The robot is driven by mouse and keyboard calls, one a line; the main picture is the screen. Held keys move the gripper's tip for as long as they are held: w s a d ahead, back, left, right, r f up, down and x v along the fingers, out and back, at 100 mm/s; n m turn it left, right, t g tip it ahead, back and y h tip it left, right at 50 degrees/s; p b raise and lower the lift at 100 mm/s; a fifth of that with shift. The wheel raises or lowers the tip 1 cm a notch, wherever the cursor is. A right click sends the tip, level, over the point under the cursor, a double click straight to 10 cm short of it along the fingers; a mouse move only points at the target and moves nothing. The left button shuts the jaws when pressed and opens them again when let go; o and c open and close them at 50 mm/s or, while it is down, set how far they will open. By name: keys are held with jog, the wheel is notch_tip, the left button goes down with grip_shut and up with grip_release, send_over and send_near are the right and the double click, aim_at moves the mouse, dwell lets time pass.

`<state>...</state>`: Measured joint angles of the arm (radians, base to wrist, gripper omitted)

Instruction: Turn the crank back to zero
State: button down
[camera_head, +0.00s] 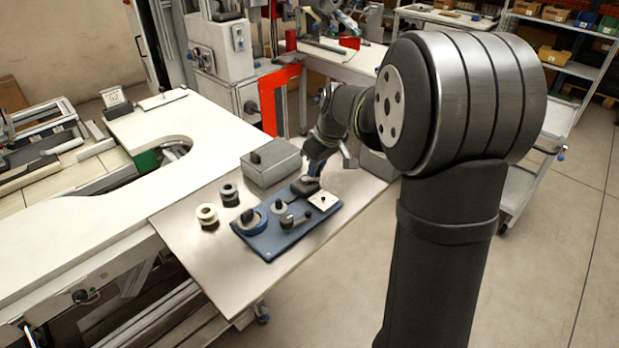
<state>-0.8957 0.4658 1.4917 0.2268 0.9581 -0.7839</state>
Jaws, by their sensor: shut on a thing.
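A blue base plate (268,248) lies on the metal table top. It carries a reel with a blue rim (249,222) at its left, a small grey post with a dark lever (289,221) in the middle and a pale square plate (323,201) at its right. My gripper (309,180) points down at the plate's far right edge. It is shut on a dark part there, which looks like the crank (302,187). The fingers and the crank's handle are small and partly hidden, so the crank's exact angle and the zero mark cannot be made out.
Left of the plate stand a cream spool (207,216) and a dark green spool (229,194). A grey box (271,163) stands close behind the plate, near my gripper. The metal table top (231,280) is clear at the front. A white bench (75,225) adjoins it on the left.

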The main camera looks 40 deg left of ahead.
jog(key=shift+a, duration=0.4)
jog(key=shift+a, duration=0.4)
jog(key=c, duration=1.4)
grip_release()
jog(key=shift+w+r, duration=0.1)
notch_tip(320, 180, up, 7)
jog(key=shift+d, duration=0.1)
